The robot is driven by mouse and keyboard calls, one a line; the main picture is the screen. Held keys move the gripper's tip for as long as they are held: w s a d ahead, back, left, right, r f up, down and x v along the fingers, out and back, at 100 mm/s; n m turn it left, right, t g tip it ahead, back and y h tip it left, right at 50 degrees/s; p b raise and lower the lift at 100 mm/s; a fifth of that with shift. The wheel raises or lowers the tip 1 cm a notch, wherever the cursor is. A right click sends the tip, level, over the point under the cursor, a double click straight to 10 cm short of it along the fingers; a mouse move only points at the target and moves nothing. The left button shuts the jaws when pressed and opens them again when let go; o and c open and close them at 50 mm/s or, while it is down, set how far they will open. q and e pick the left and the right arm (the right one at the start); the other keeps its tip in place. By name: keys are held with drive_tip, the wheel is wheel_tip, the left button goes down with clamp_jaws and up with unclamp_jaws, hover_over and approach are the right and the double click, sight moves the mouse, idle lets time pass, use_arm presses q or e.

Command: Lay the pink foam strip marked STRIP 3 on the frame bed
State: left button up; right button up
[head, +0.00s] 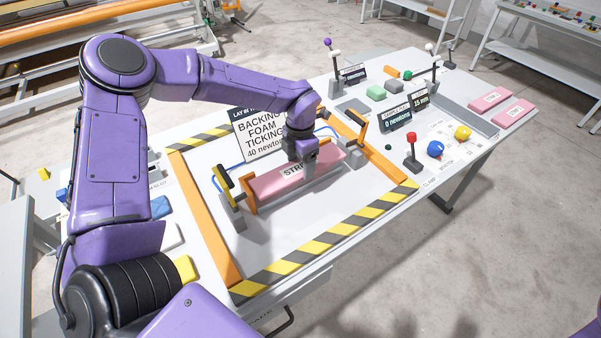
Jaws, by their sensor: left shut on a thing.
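The pink foam strip (272,185) lies lengthwise within the striped frame bed (225,178). A grey bar runs along the strip's near side. I cannot tell whether the strip's underside touches the bed. My right gripper is not in view.
A sign (261,134) reading "BACKING FOAM TICKING" stands behind the strip. Clamps with yellow-black (223,182) and orange handles flank it. Two pink pieces (491,99) lie at the table's right end. A red-topped lever (411,150) stands right of the bed. The bed's front area is clear.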

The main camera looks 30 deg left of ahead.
sight(300, 166)
use_arm(q)
wheel_tip(300, 166, down, 4)
drive_tip(key=shift+p, duration=0.5)
drive_tip(key=shift+f, duration=0.25)
drive_tip(key=shift+f, duration=0.1)
drive_tip(key=o, duration=1.1)
drive_tip(key=shift+r, duration=0.35)
wheel_tip(300, 166, up, 12)
drive_tip(key=shift+f+b, duration=0.15)
drive_tip(key=shift+b, duration=1.05)
